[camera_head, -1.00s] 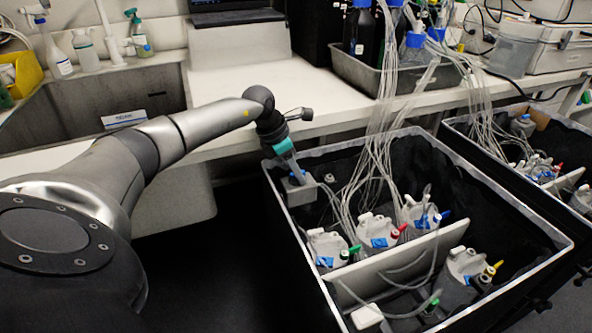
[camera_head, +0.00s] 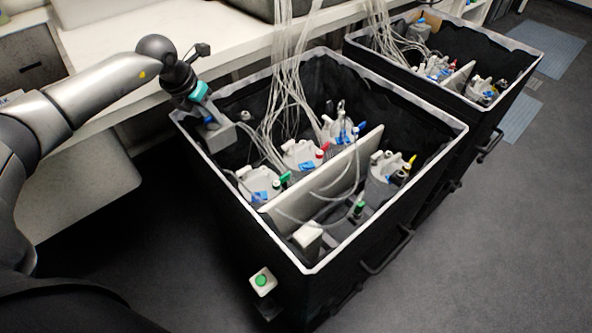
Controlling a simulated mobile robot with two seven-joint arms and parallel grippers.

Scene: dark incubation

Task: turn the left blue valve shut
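The left blue valve (camera_head: 209,120) shows as a small blue patch on a grey block (camera_head: 221,136) at the left corner of a black fabric bin. My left gripper (camera_head: 207,113) points down at this valve from above and left. Its fingertips are at or very close to the blue part; I cannot tell whether they touch it. The fingers are small and overlap the valve, so their opening is unclear. The valve's handle direction is mostly hidden. My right gripper is not in view.
The bin's rim (camera_head: 392,88) surrounds several grey-capped bottles with blue, red, green and yellow fittings. A white divider (camera_head: 325,172) crosses it. Clear tubes (camera_head: 289,65) hang in from above. A second black bin (camera_head: 520,45) stands behind right. A green button (camera_head: 262,281) is on the front.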

